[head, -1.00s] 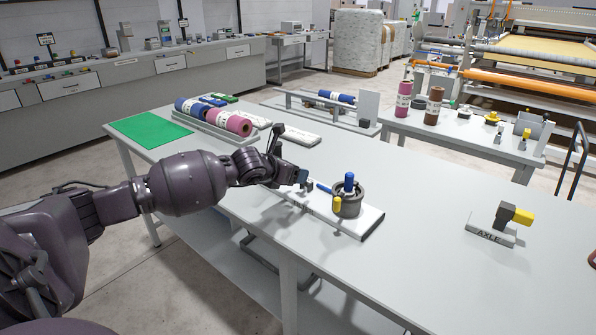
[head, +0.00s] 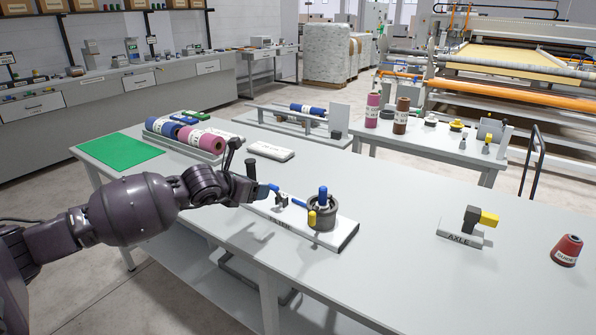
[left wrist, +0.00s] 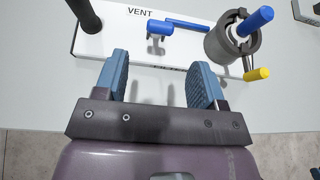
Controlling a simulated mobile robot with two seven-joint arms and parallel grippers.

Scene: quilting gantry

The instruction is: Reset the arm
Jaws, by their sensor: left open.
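My left gripper (head: 263,190) is over the left part of a white board (head: 345,236) on the grey table. In the left wrist view its two blue-grey fingers (left wrist: 162,80) are apart with nothing between them. Just beyond the fingertips on the board (left wrist: 110,45) is a small blue handle (left wrist: 160,28) beside the word VENT, with a blue rod (left wrist: 188,23) to its right. A round grey pot (head: 322,222) with an upright blue handle (head: 323,194) and a yellow knob (head: 312,217) stands at the board's right part. My right gripper is out of view.
A black post (left wrist: 84,14) rises at the board's left in the wrist view. An AXLE block (head: 460,237) and a red cone (head: 567,251) stand to the right. Pink and blue rolls (head: 203,140) and a green mat (head: 120,151) lie at the back left. The front right tabletop is clear.

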